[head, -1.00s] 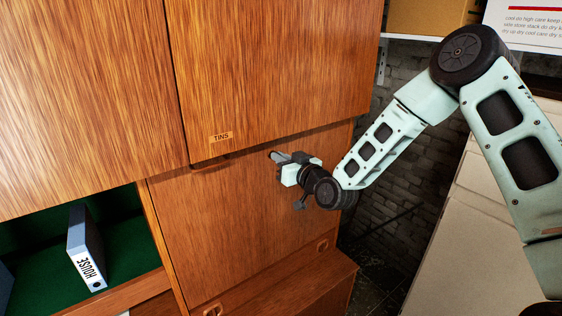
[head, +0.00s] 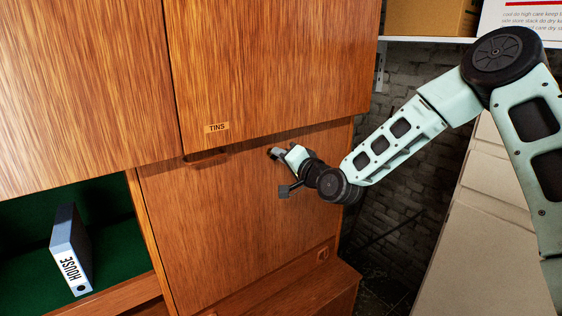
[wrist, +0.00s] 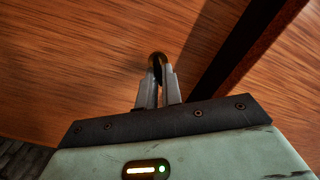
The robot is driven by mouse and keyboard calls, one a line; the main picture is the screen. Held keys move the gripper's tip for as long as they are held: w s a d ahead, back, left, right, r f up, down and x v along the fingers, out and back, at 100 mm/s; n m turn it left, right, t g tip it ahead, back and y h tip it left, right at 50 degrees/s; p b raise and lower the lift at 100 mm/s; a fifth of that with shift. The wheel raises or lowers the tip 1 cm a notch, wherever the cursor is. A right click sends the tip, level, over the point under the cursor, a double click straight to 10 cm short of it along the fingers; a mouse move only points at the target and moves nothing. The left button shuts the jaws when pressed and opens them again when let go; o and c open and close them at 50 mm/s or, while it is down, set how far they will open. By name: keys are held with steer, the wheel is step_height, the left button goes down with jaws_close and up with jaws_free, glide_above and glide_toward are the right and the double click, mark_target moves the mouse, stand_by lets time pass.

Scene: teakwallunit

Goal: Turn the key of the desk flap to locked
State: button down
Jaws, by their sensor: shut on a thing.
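The desk flap (head: 225,215) is the upright wood panel below the TINS cupboard, and it looks closed. My gripper (head: 276,153) points at the flap's upper part, just under the cupboard's lower edge. In the wrist view my gripper (wrist: 158,85) has its two fingers nearly together, shut on the key (wrist: 157,59). Only a small dark rounded part of the key shows at the fingertips, against the wood. The fingers hide the rest of the key, and I cannot tell its exact angle. In the head view the key is hidden.
The TINS cupboard (head: 270,70) overhangs close above my gripper. An open green-lined compartment with a HOUSE binder (head: 72,252) is at lower left. A wooden ledge (head: 305,290) juts out below the flap. A brick wall (head: 405,165) and pale drawers (head: 450,240) are at right.

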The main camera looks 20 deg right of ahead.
steer(key=m, duration=0.3)
steer(key=m+b, duration=0.1)
steer(key=m, duration=0.2)
steer(key=shift+d+f+b, duration=0.1)
steer(key=shift+f+b, duration=0.1)
steer(key=shift+b, duration=0.1)
steer(key=shift+m, duration=0.4)
steer(key=c, duration=1.6)
jaws_free()
